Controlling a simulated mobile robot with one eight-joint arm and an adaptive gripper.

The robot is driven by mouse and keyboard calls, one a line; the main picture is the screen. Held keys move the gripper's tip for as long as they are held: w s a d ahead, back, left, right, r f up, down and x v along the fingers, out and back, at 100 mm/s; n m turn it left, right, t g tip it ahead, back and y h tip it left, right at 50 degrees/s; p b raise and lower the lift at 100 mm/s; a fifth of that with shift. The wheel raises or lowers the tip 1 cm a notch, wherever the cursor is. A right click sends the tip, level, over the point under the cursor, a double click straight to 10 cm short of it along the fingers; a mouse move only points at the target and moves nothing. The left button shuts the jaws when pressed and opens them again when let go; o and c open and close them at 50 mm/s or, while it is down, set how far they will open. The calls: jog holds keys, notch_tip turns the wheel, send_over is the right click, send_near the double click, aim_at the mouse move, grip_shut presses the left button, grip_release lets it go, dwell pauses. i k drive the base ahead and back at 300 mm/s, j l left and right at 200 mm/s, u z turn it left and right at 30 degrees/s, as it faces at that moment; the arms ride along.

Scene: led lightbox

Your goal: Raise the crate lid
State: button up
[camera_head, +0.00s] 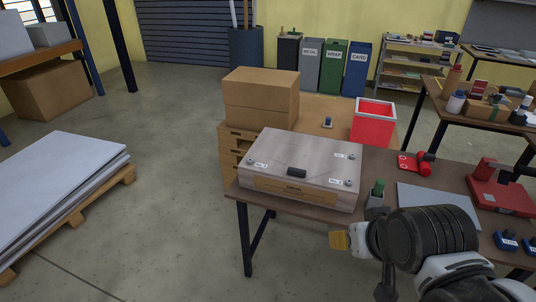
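The crate (245,182) is a low, wide box with a pale grey-brown lid (320,150). It stands on the left end of the brown worktable. The lid lies flat and looks closed. A dark handle (297,172) sits near its front edge, and small white labels and round fittings show near its corners. My gripper (345,243) is at the lower right, in front of the table and apart from the crate. A tan pad shows at its left end; its fingers are too hidden to tell if they are open or shut.
A green-topped item (378,188) stands on the table just right of the crate. Farther right are a grey sheet (438,205) and a red tool (502,188). Cardboard boxes (260,98) and a red bin (374,122) stand behind.

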aim_at(323, 162)
jog(key=i+l+u, duration=0.45)
jog(key=i+l, duration=0.2)
jog(key=i, duration=0.05)
